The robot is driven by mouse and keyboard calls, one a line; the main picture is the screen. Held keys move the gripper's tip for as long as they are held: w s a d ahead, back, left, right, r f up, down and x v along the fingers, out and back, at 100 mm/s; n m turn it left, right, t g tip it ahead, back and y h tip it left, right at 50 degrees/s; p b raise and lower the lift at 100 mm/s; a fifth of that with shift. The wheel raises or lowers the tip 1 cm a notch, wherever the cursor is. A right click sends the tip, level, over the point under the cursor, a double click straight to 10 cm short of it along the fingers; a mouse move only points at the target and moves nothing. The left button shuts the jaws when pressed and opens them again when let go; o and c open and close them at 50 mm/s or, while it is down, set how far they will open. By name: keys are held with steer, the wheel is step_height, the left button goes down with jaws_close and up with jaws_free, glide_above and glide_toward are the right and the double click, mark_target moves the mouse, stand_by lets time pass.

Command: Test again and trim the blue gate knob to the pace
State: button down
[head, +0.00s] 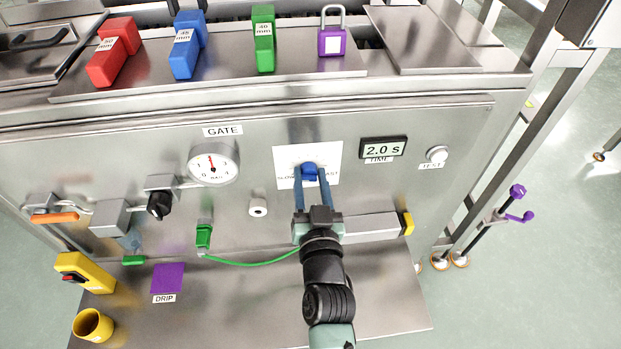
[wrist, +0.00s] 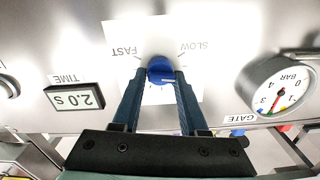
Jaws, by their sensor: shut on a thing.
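The blue gate knob (head: 309,172) sits on a white plate (head: 291,157) marked slow on the left and fast on the right. My gripper (head: 310,183) is shut on the knob, one finger on each side. The wrist view shows the blue knob (wrist: 160,70) between the two fingertips (wrist: 161,76), with the plate upside down behind it. The time display (head: 383,149) reads 2.0 s. A round test button (head: 437,154) is right of it. The gate gauge (head: 213,164) is left of the knob, its needle pointing about upward. The knob's pointer mark is too small to read.
Red (head: 113,52), blue (head: 187,45) and green (head: 263,39) blocks and a purple padlock (head: 332,38) stand on the top ledge. A black knob (head: 159,205), a green cable (head: 255,264) and a yellow cup (head: 92,325) are at lower left.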

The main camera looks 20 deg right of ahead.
steer(key=shift+c, duration=2.2)
jaws_free()
steer(key=v, duration=1.3)
steer(key=shift+p, duration=0.45)
steer(key=w+a+r+n+t+y, duration=0.1)
steer(key=w+a+r+t, duration=0.15)
steer(key=r, duration=0.75)
steer(key=w+a+r+n+t+y, duration=0.1)
steer(key=w+a+r+n+y, duration=0.2)
steer(key=r, duration=0.8)
steer(key=w+a+r+t, duration=0.2)
steer(key=w+a+r, duration=0.15)
steer(key=r, duration=0.65)
steer(key=s+a+r+t, duration=0.1)
steer(key=s+r+t, duration=0.15)
steer(key=r, duration=0.55)
steer(key=s+a+r+n+t+y+p, duration=0.15)
steer(key=s+r, duration=0.25)
steer(key=r, duration=0.4)
steer(key=s+a+r+t+h, duration=0.1)
steer(key=s+r, duration=0.2)
steer(key=r, duration=0.4)
step_height(320, 180, up, 20)
steer(key=p, duration=1.9)
steer(key=shift+w+a+p, duration=0.15)
steer(key=shift+w+p, duration=0.15)
steer(key=shift+p, duration=0.1)
